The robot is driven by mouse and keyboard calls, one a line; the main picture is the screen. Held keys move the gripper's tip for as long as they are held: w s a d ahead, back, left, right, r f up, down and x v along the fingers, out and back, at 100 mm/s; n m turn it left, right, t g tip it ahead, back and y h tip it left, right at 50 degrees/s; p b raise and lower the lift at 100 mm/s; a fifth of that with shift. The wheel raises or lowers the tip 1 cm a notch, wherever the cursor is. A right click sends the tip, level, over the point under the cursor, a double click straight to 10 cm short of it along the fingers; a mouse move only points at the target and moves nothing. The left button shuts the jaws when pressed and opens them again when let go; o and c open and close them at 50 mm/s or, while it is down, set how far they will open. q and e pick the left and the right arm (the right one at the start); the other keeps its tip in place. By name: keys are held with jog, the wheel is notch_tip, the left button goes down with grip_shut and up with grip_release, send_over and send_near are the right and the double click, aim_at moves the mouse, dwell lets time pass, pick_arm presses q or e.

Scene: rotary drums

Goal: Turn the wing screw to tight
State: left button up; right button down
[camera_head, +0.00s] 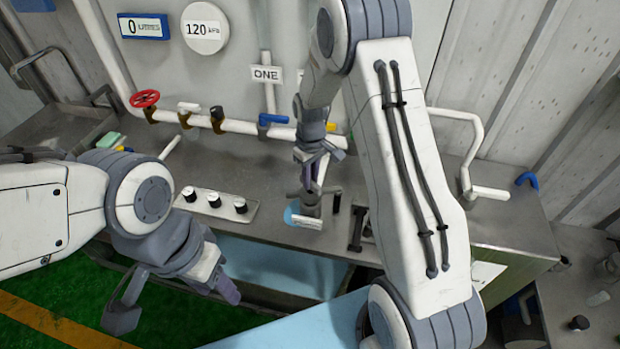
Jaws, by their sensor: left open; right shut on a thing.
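My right gripper (308,205) reaches down over the metal bench, left of the black handle. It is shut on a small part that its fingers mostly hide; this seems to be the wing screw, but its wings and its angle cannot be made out. A white piece (305,221) and a light blue round edge (289,216) show at the fingertips. My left gripper (176,301) is open and empty, low at the left in front of the bench, well apart from my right gripper.
A plate with several knobs (214,201) lies left of my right gripper. A black handle (357,228) stands close on its right. Behind runs a white pipe (235,125) with a red valve wheel (145,98) and a blue lever (272,119). A bent white handle (473,150) stands at the right.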

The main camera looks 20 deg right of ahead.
jog(key=m+b, duration=0.1)
jog(key=m, duration=0.3)
jog(key=m+b, duration=0.1)
jog(key=m, duration=0.4)
jog(key=shift+w+r, duration=0.1)
jog(key=shift+w, duration=0.05)
dwell(0.7)
jog(key=c, duration=0.9)
grip_release()
jog(key=shift+o, duration=0.5)
